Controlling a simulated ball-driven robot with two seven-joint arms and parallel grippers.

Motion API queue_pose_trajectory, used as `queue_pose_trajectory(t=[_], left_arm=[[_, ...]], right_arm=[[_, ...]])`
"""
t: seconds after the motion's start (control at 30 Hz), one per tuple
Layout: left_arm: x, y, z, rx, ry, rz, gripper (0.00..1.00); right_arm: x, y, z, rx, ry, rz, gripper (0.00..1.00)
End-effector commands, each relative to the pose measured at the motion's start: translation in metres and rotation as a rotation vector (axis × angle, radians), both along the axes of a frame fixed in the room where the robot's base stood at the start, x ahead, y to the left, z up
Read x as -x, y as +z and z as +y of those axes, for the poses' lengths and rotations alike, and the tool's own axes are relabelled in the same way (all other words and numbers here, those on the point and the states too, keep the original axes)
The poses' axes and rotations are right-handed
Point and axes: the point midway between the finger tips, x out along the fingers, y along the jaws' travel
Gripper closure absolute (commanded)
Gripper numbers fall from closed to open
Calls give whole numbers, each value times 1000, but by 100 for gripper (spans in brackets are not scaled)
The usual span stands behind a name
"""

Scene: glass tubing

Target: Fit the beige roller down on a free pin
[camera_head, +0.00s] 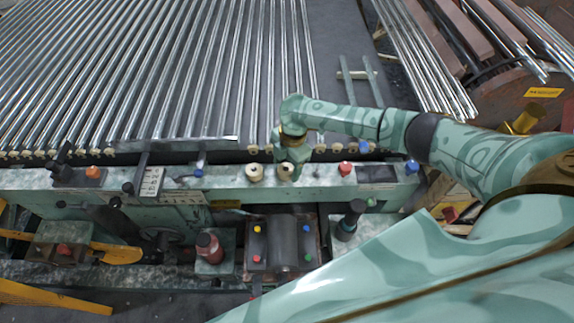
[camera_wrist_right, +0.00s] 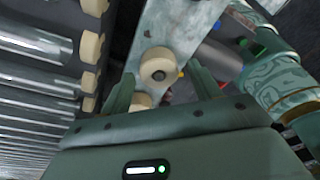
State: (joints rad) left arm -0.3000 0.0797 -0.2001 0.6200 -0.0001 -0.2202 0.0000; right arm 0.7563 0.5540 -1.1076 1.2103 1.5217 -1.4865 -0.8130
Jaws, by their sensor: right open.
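Two beige rollers stand side by side on the pale green rail in the head view, a left one (camera_head: 254,172) and a right one (camera_head: 285,172). My right gripper (camera_head: 291,160) is over the right one and partly covers it. In the right wrist view, the open jaws (camera_wrist_right: 163,76) have one beige roller with a dark centre hole (camera_wrist_right: 158,64) between and just beyond the tips. A second beige roller (camera_wrist_right: 141,102) is partly hidden behind the gripper body. I cannot tell whether the jaws touch either roller. My left gripper is out of view.

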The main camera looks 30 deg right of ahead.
Motion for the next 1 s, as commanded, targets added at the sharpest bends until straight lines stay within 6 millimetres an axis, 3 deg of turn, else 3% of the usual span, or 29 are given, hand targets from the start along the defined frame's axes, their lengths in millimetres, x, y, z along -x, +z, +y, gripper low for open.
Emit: queue_pose_trajectory(t=[0.5,0.7,1.0], left_arm=[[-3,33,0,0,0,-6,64],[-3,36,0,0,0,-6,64],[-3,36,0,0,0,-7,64]], right_arm=[[-5,128,-21,4,-1,-7,35],[-5,151,-24,3,-2,-5,35],[-5,153,-24,3,0,-2,35]])
